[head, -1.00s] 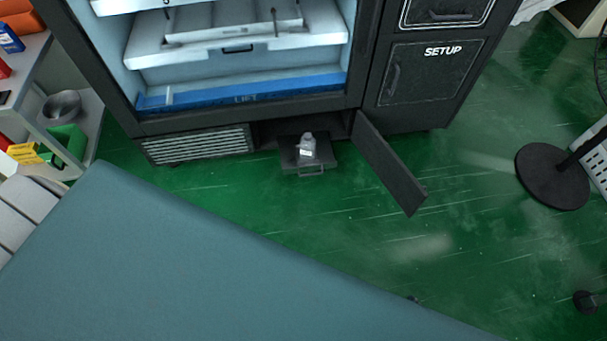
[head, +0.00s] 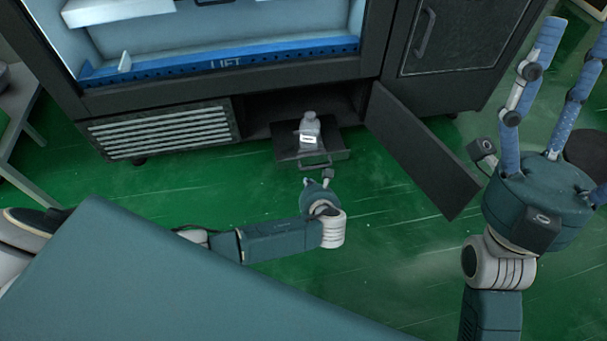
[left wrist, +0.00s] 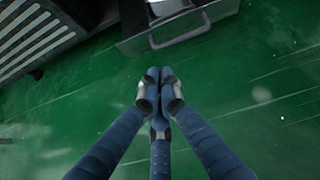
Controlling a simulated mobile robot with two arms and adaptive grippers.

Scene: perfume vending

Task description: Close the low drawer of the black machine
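The low drawer (head: 335,151) of the black machine (head: 300,72) is pulled out at the bottom, with a handle on its front. A clear bottle with a white label (head: 309,130) stands in it. My left gripper (head: 321,181) is just in front of the drawer's handle. In the left wrist view its blue fingertips (left wrist: 160,78) are together and empty, a little apart from the drawer front (left wrist: 133,46). My right gripper (head: 548,95) is raised at the right, with its blue fingers spread and empty.
A black door (head: 418,152) hangs open to the right of the drawer. A vent grille (head: 165,133) is at its left. A teal panel (head: 140,280) covers the lower left of the head view. Green floor (head: 390,260) is clear in front.

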